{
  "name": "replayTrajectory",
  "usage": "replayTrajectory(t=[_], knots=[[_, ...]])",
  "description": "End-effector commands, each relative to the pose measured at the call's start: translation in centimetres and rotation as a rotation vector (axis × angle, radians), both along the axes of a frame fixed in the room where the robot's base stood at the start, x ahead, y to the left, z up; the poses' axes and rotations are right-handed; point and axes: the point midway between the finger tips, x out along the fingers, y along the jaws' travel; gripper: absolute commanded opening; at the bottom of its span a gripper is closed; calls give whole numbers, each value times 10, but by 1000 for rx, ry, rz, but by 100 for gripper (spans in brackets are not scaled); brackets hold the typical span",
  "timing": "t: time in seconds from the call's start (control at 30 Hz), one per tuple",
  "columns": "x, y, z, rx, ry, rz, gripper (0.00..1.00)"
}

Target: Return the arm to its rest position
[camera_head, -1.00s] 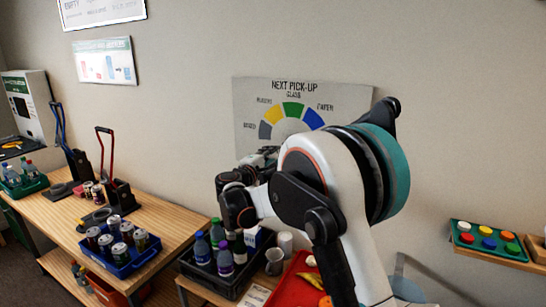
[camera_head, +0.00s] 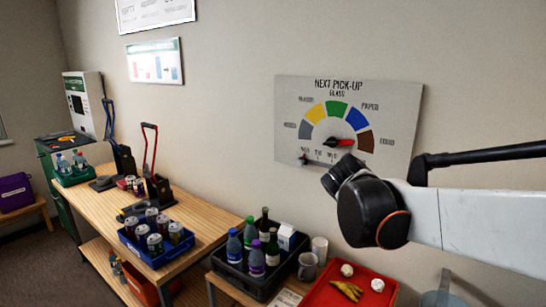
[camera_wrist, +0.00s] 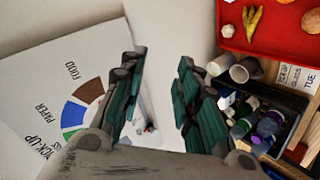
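My arm (camera_head: 480,222) reaches in from the right edge of the head view. Its white link ends in a dark joint (camera_head: 372,212) in front of the wall, below the dial board. In the wrist view my gripper (camera_wrist: 160,78) shows two green-padded fingers held apart. I see no object held between them; pale wall and part of the board's lower edge show through the gap. The gripper's fingers cannot be made out in the head view.
A "NEXT PICK-UP" dial board (camera_head: 290,100) hangs on the wall. Below are a black crate (camera_head: 240,283) of bottles, a red tray (camera_head: 325,293) with food, and mugs (camera_head: 308,266). A blue crate (camera_head: 160,262) of cans stands on the left wooden bench (camera_head: 205,212).

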Motion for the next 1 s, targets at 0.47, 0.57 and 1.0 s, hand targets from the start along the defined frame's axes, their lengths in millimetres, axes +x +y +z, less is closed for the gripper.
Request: replayTrajectory(t=[0.47,0.57,1.0], knots=[[-180,11,-93,518,35,-137,30],[-212,20,-115,623,38,-165,30],[-268,45,-159,842,41,-219,30]])
